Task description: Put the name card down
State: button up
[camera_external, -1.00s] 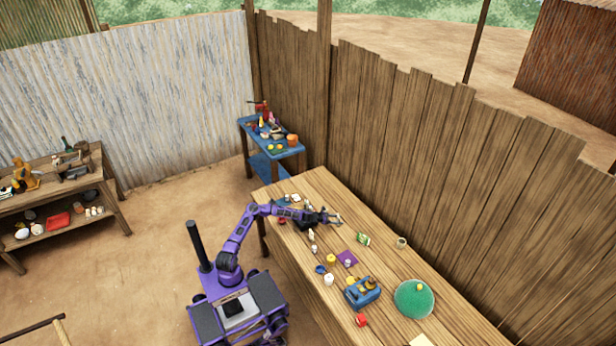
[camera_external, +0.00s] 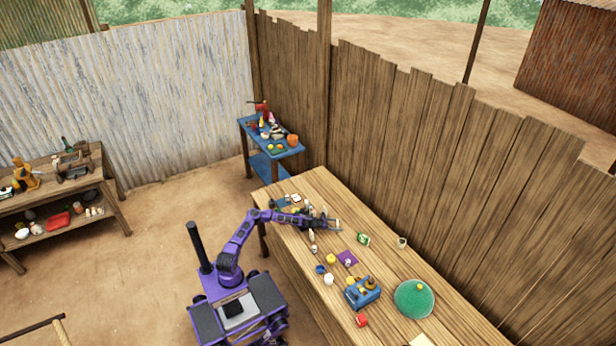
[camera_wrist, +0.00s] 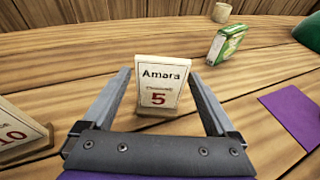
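A white name card (camera_wrist: 160,80) reading "Amara" and "5" stands upright in a wooden foot on the tabletop in the wrist view. My gripper (camera_wrist: 160,76) is open, with one finger on each side of the card and a gap visible on both sides. In the external view my gripper (camera_external: 333,226) is low over the far half of the wooden table (camera_external: 455,318). I cannot make out the card clearly there. A second card (camera_wrist: 16,130) showing "10" stands at the left edge of the wrist view, partly cut off.
A green box (camera_wrist: 226,43) and a pale cup (camera_wrist: 221,12) stand beyond my gripper. A purple cloth (camera_wrist: 296,112) lies to the right. Nearer on the table are a blue object (camera_external: 362,293) and a green round piece (camera_external: 414,300). A plank fence (camera_external: 420,140) runs behind the table.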

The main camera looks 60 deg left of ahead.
jog(key=shift+r, duration=0.15)
jog(key=v, duration=1.2)
jog(key=shift+p, duration=0.4)
